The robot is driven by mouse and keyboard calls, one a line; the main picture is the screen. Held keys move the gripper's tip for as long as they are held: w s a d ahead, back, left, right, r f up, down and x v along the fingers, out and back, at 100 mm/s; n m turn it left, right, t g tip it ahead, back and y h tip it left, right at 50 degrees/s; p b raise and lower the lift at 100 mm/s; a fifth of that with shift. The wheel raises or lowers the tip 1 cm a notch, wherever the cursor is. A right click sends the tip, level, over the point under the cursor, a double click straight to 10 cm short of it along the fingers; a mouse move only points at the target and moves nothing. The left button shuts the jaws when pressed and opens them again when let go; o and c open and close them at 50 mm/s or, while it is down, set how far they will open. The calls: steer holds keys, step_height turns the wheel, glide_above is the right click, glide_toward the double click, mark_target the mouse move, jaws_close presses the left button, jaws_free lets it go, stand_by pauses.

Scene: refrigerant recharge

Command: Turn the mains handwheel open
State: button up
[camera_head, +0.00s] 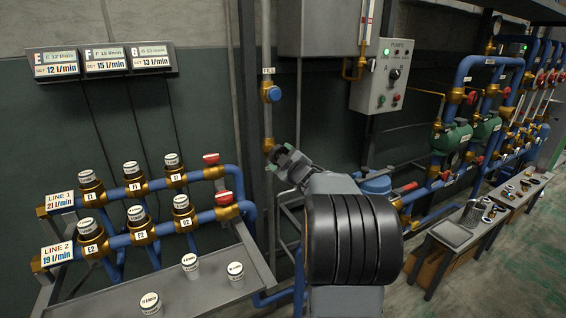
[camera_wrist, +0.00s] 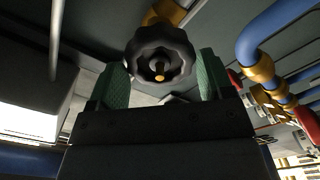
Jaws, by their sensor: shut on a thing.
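The mains handwheel (camera_wrist: 160,52) is a black, lobed wheel with a brass centre, on a brass fitting (camera_wrist: 170,14) in the wrist view. My gripper (camera_wrist: 163,72) has its green-padded fingers on either side of the wheel's rim and is shut on it. In the head view my gripper (camera_head: 283,154) reaches the brass fitting on the vertical pipe by the wall. There my arm and gripper largely hide the wheel. I cannot tell how far the wheel is turned.
A blue knob (camera_head: 273,94) under a FILL label sits higher on the same pipe. At left, metered valves stand on two blue lines above a grey shelf (camera_head: 208,286) with loose caps. A pumps panel (camera_head: 383,77) and blue pipework are at right.

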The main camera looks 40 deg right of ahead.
steer(key=shift+f+b, duration=0.2)
steer(key=shift+b, duration=0.15)
steer(key=shift+n+b, duration=1.95)
steer(key=shift+n, duration=0.35)
steer(key=shift+n+b, duration=2)
steer(key=shift+n, duration=0.3)
